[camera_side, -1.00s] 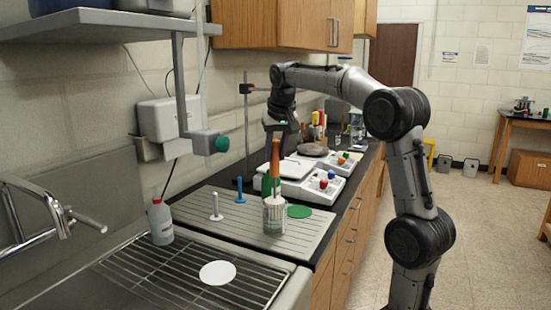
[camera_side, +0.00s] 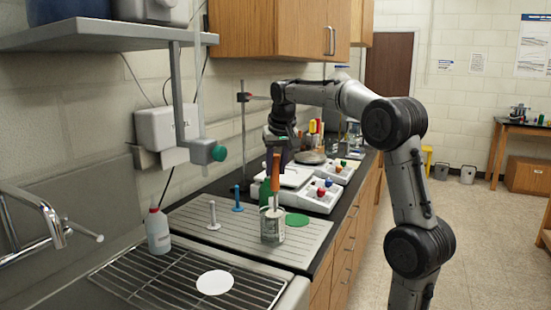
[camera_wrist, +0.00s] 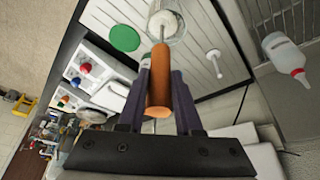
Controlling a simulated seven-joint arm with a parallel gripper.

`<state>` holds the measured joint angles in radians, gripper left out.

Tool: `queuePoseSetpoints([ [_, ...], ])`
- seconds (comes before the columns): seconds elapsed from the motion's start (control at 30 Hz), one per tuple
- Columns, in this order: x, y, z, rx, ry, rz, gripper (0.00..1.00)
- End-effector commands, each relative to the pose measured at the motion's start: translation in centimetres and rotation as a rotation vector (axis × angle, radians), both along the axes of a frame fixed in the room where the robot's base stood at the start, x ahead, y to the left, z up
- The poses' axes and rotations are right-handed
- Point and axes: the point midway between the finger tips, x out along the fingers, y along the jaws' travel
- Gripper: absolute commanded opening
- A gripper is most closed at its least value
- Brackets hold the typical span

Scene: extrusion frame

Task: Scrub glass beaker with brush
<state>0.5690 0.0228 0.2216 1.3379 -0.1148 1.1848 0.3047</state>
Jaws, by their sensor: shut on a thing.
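My gripper (camera_wrist: 161,74) is shut on the orange handle of the brush (camera_wrist: 162,88). In the side view, my gripper (camera_side: 276,152) is above the counter, with the brush (camera_side: 276,172) pointing down. The clear glass beaker (camera_side: 272,228) stands upright on the ribbed drain mat, directly below. The brush's thin stem and pale head reach into the beaker's mouth. The beaker also shows at the top of the wrist view (camera_wrist: 166,25), partly cut off. I cannot tell whether the bristles touch the glass.
A green disc (camera_side: 297,220) lies right of the beaker. White (camera_side: 212,214) and blue (camera_side: 237,199) pegs stand to its left. A green object (camera_side: 265,192) is close behind the brush. Scales (camera_side: 318,192) stand behind. A white bottle (camera_side: 157,231) and sink rack (camera_side: 170,288) are front left.

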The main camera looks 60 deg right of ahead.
Motion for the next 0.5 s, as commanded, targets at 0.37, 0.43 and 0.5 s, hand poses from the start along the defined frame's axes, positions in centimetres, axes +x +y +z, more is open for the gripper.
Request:
queuePoseSetpoints([
  [0.37,0.1,0.0,1.7,-0.003,-0.004,-0.001,0.0],
  [0.43,0.1,0.0,2.5,-0.002,-0.004,-0.001,0.0],
  [0.5,0.1,0.0,3.0,-0.001,-0.003,-0.001,0.0],
])
